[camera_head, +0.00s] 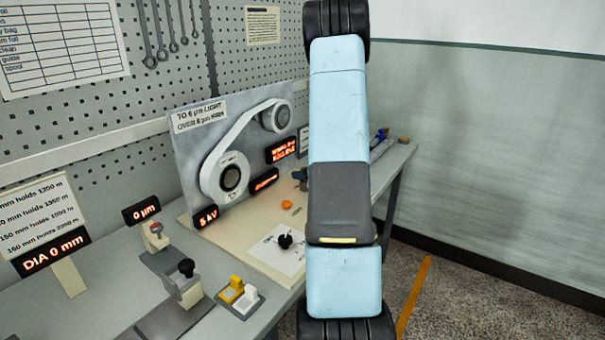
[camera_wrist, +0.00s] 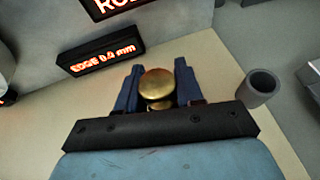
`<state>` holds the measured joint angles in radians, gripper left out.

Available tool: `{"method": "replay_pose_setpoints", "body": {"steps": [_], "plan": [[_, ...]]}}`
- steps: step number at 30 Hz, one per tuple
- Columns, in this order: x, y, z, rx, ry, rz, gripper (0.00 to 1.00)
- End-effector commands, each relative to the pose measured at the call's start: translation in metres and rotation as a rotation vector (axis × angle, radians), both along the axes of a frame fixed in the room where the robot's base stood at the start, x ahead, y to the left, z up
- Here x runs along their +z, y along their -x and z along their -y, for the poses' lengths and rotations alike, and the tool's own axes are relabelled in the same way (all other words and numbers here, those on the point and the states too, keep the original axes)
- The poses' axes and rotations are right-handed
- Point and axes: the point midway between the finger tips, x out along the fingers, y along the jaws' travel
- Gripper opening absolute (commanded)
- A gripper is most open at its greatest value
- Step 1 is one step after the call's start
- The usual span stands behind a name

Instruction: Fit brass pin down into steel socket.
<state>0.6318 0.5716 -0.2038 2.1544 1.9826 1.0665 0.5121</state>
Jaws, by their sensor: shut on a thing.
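In the wrist view the brass pin (camera_wrist: 156,83) shows its round golden head between the two dark blue fingers of my gripper (camera_wrist: 157,68). The gripper is shut on the pin. The pin's lower end is hidden, so I cannot tell its height above the surface. The steel socket (camera_wrist: 258,93) is a grey, open-topped cylinder to the right of the gripper, apart from the pin. It stands upright near the edge of the cream base.
A lit display reading EDGE (camera_wrist: 103,60) stands left of the gripper, with another display (camera_wrist: 115,7) above. On the bench, a grey panel with a belt and rollers (camera_head: 205,130), black knobs (camera_head: 285,241) and yellow and white blocks (camera_head: 238,294) show left of my arm.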

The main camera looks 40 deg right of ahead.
Motion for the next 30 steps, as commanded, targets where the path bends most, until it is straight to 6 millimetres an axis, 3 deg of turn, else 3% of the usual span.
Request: {"method": "replay_pose_setpoints", "body": {"steps": [7, 8, 17, 25, 30], "plan": [[-0.005, 0.0, 0.0, 0.0, 0.0, 0.001, 0.01], [-0.005, 0.0, 0.0, 0.0, 0.0, 0.001, 0.37], [-0.005, 0.0, 0.0, 0.0, 0.0, 0.0, 0.66], [-0.004, 0.001, 0.0, -0.001, 0.0, 0.0, 0.66], [0.001, 0.013, 0.003, -0.002, 0.001, 0.001, 0.66]]}}
